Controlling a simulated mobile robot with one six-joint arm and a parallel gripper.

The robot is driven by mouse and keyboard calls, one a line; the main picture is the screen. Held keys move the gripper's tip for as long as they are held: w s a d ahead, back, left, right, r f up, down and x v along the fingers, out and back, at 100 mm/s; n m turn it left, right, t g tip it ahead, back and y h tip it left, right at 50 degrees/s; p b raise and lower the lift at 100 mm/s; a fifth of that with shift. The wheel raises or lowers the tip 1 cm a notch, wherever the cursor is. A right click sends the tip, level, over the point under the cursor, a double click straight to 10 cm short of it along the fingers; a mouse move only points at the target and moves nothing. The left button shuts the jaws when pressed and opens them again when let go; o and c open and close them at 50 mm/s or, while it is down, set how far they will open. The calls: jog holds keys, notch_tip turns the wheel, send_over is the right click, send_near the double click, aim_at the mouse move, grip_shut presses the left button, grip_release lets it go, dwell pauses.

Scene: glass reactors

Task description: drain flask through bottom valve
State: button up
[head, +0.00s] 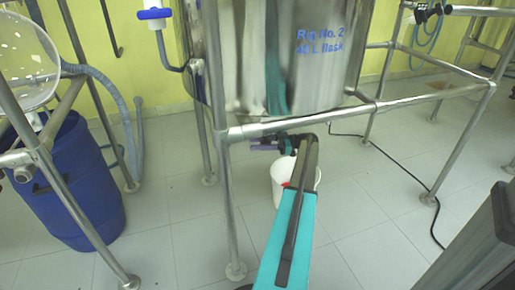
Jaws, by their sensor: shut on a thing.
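The large shiny round vessel (340,82) labelled "Rig No. 2" and "flask" hangs in a metal pipe frame at the top centre. Below its underside is the bottom valve, with a small purple-blue handle (262,146). My gripper (282,143) is under the vessel at this valve, shut on the handle. The fingers are small and dark, so the exact grip is hard to see. A white bucket (279,181) stands on the floor below, partly hidden by my teal arm. No liquid stream is visible.
Frame pipes stand close around the valve, with an upright leg (228,200) just left of my arm. A blue barrel (85,185) and a glass vessel (22,60) are at the left. A black cable (405,172) lies on the floor at the right.

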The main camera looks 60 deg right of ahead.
jog(key=shift+s+a+f+n+g+y+b, duration=0.15)
jog(key=shift+s+f+n+g+y+b, duration=0.2)
jog(key=shift+b, duration=2.9)
jog(key=shift+w+r+y+b, duration=0.1)
jog(key=shift+r+y+b, duration=0.15)
jog(key=shift+b, duration=0.15)
jog(key=o, duration=0.9)
jog(key=shift+w+r, duration=0.1)
jog(key=shift+c, duration=0.2)
